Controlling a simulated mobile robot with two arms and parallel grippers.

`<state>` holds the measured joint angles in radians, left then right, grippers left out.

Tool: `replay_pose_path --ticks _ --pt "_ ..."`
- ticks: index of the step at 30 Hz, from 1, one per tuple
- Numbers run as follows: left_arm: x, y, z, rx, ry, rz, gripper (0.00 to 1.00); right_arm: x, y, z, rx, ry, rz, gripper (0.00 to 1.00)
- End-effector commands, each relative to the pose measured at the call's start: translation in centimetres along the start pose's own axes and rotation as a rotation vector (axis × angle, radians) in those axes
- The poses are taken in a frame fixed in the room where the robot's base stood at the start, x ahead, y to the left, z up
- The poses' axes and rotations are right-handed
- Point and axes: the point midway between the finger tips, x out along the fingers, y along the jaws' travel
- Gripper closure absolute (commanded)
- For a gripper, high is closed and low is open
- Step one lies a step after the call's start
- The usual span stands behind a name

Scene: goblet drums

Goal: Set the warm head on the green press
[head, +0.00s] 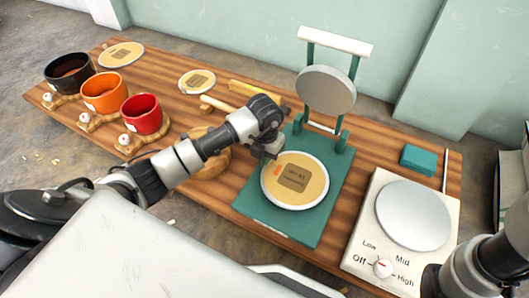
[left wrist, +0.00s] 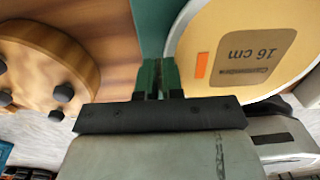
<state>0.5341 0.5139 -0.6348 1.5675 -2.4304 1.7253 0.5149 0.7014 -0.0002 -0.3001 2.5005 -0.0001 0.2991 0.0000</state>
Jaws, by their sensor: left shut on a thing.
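The head (head: 296,180) is a pale yellow disc with a white rim, an orange mark and a brown label. It lies flat over the base of the green press (head: 262,212); I cannot tell whether it touches it. In the left wrist view the label on the head (left wrist: 283,55) reads 16 cm. My left gripper (head: 271,152) is shut on the head's left edge; its fingertips also show in the left wrist view (left wrist: 160,78). The press's round grey plate (head: 326,90) stands tilted up behind, under a white handle. Only part of my right arm shows, at lower right.
A hot plate (head: 413,215) with a dial stands right of the press, a teal block (head: 417,160) behind it. Black (head: 68,72), orange (head: 104,92) and red (head: 141,113) drums stand at left. Two other heads (head: 121,55) (head: 197,81) lie toward the back. A round wooden piece (head: 212,166) is beside my gripper.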

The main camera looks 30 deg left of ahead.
Motion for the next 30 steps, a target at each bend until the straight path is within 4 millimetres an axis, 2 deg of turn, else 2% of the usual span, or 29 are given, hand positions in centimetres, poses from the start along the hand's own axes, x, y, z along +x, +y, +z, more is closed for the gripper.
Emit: replay_pose_path --ticks 5,30 --pt "0.58 0.01 0.00 0.000 0.000 0.001 1.00 -0.27 -0.06 -0.09 0.000 0.000 0.000 0.35" --pt "0.69 0.05 0.00 0.000 0.001 0.002 1.00 0.33 0.06 0.10 0.000 0.000 -0.001 0.35"
